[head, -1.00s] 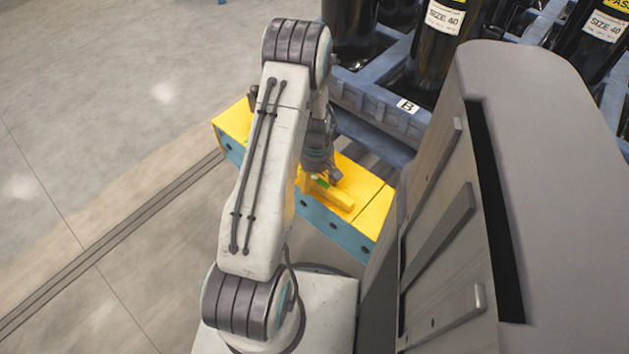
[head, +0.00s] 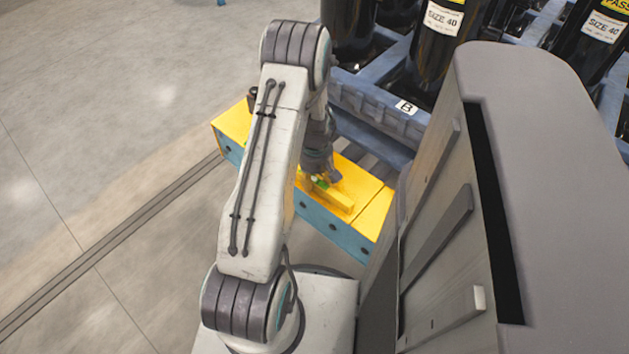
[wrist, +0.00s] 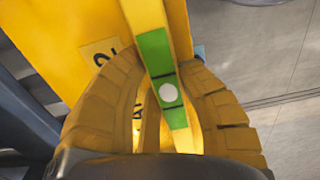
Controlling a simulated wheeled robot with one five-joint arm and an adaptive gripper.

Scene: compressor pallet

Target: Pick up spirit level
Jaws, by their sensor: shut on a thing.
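The spirit level (wrist: 180,33) is a yellow bar with a green window and a white round spot. In the wrist view it runs from the top middle down between the fingers of my gripper (wrist: 163,100). The two yellow padded fingers are shut on it, one on each side. In the head view the level (head: 335,195) shows over the yellow top of a box, with my gripper (head: 322,182) at its left part. My arm hides the level's left end. I cannot tell whether the level touches the box top.
The yellow-topped box with blue sides (head: 372,215) stands beside a blue pallet rack (head: 375,105) holding black cylinders (head: 440,50). A dark object (head: 252,97) stands at the box's far left end. Open floor (head: 110,130) lies at left.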

